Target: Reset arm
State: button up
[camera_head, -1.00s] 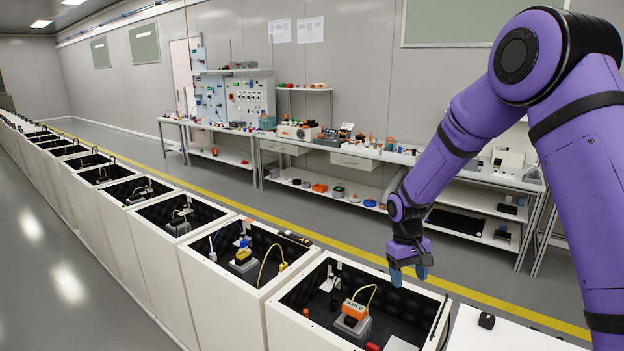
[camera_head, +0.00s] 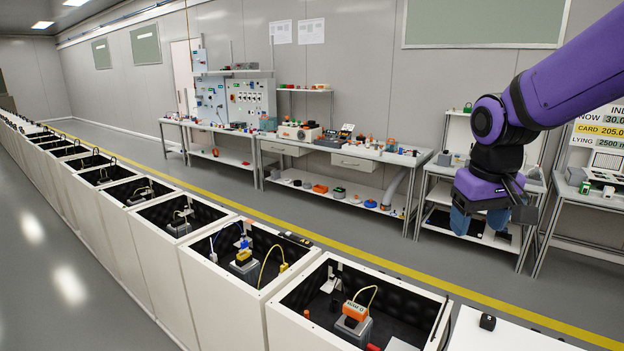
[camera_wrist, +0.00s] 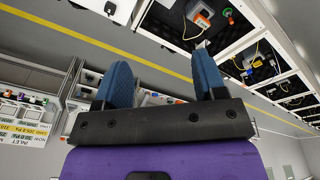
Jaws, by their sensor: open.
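My gripper (camera_head: 481,222) hangs at the right in the head view, at the end of my purple arm. Its blue fingers point down, above and beyond the white surface at the lower right. In the wrist view my gripper (camera_wrist: 160,82) shows two blue fingers spread apart with nothing between them. It is open and empty, touching nothing that I can see.
White open-topped cabinets (camera_head: 232,300) run in a row along the left. The nearest holds an orange-topped device (camera_head: 354,311). A white surface (camera_head: 500,338) bears a small black object (camera_head: 487,322). Workbenches (camera_head: 345,152) line the wall beyond the yellow floor line (camera_head: 400,267).

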jog(key=s+d+r+t, duration=0.1)
jog(key=s+r+t, duration=0.1)
jog(key=s, duration=0.7)
jog(key=s+d+r+m+t, duration=0.1)
jog(key=s+r, duration=0.2)
jog(key=s, duration=0.6)
jog(key=shift+r+t+y, duration=0.3)
jog(key=shift+t, duration=0.1)
jog(key=shift+c, duration=0.2)
dwell(0.9)
